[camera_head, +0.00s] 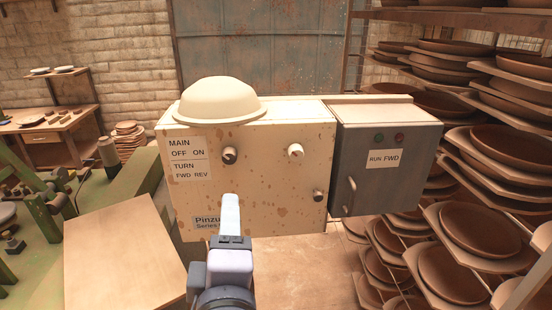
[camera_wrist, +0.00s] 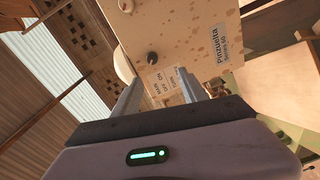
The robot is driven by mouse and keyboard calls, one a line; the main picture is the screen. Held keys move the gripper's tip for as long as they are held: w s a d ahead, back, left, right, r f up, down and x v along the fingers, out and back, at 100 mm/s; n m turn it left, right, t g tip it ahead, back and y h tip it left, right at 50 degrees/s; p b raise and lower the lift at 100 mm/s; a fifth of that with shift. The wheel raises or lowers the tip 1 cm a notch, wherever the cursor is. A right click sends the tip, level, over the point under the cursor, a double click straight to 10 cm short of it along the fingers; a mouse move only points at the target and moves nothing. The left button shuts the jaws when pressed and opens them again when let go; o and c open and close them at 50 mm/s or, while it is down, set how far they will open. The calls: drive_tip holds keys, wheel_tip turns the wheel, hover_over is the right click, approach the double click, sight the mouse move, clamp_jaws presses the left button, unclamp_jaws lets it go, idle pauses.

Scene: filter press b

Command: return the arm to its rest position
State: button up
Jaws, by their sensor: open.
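Whether the fingers touch the box cannot be told. My wrist shows below the gripper in the head view; most of my arm is out of sight.
A cream bowl (camera_head: 220,100) sits upside down on the box. Dark knobs (camera_head: 229,155) stick out of its face. A grey cabinet (camera_head: 385,165) with a handle adjoins it at right. Shelves of brown dishes (camera_head: 480,235) fill the right side. A wooden board (camera_head: 125,255) lies lower left.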

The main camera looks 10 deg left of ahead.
drive_tip(key=w+d+f+m+g+b, duration=0.1)
drive_tip(key=d+f+m+g+b, duration=0.1)
drive_tip(key=d+f+m+b, duration=0.3)
drive_tip(key=d+f+m+g+y+b, duration=0.1)
drive_tip(key=f+m+b, duration=0.15)
drive_tip(key=f, duration=0.35)
drive_tip(key=w+d+f+m+g+b, duration=0.1)
drive_tip(key=d+f+m+g+b, duration=0.1)
drive_tip(key=f+m+b, duration=0.3)
drive_tip(key=s+d+f+m+g+h+b, duration=0.2)
drive_tip(key=s+d+f+m+g, duration=0.1)
drive_tip(key=s+d+f+m, duration=0.2)
drive_tip(key=s+d+f+m+g+h+b, duration=0.1)
drive_tip(key=s+d+f+m+g+b, duration=0.2)
drive_tip(key=d+f, duration=0.6)
drive_tip(key=s+m, duration=0.2)
drive_tip(key=m, duration=0.1)
drive_tip(key=shift+s+d+f+h, duration=0.25)
drive_tip(key=shift+s+f+h, duration=0.15)
